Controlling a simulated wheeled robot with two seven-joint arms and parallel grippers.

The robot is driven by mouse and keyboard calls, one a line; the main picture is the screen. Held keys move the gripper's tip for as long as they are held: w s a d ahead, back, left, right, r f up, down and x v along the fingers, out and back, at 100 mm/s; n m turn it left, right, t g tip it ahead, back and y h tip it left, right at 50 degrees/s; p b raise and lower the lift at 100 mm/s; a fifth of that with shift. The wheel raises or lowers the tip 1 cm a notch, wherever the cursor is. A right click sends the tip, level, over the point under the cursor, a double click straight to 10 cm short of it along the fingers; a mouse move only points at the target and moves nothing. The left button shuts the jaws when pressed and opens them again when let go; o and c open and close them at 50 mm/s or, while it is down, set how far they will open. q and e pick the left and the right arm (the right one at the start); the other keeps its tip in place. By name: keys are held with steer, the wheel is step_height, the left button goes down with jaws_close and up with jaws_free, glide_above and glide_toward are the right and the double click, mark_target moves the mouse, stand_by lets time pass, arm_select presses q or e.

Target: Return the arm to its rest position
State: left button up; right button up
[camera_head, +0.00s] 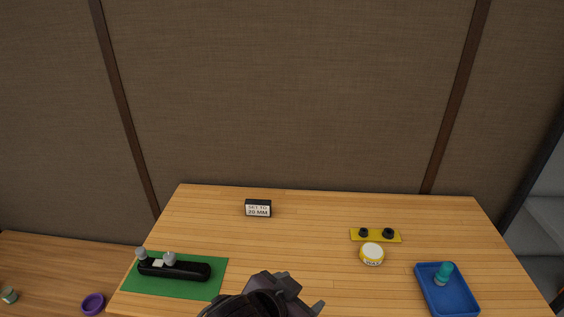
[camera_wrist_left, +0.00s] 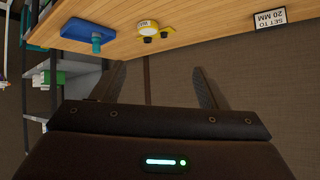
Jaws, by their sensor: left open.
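My left gripper (camera_head: 284,295) shows at the bottom middle of the head view, partly cut off by the lower edge. It is in front of the near part of the wooden table (camera_head: 310,232). In the left wrist view its two dark fingers (camera_wrist_left: 160,85) stand wide apart with nothing between them. That view shows the table upside down, beyond the fingers. My right gripper is in neither view.
A green mat (camera_head: 215,283) bears a black device (camera_head: 190,270) at left. A sign (camera_head: 258,208) reads "SET TO 20 MM". A yellow plate (camera_head: 398,238), a round yellow-and-white tub (camera_head: 372,254) and a blue tray (camera_head: 459,301) with a teal-capped bottle (camera_head: 443,273) are at right.

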arm_select(q)
steer(key=s+a+f+n+g+y, duration=0.2)
steer(key=s+a+f, duration=0.15)
steer(key=a, duration=0.35)
steer(key=s+a+f+n+g+y, duration=0.1)
steer(key=s+a+f+n+y, duration=0.2)
steer(key=a, duration=0.5)
steer(key=s+a+f+n+g+y, duration=0.1)
steer(key=s+a+f+n+g, duration=0.1)
steer(key=s+a+f, duration=0.35)
step_height(320, 180, down, 32)
steer(key=a+f+g+b, duration=0.1)
steer(key=a+b, duration=0.1)
steer(key=s+a+f+g+b, duration=0.1)
steer(key=s+a+f, duration=0.2)
steer(key=s+f, duration=1.4)
steer(key=s, duration=0.2)
steer(key=shift+s+a+f+b, duration=0.2)
steer(key=shift+s+f+b, duration=0.1)
steer(key=shift+f+b, duration=0.1)
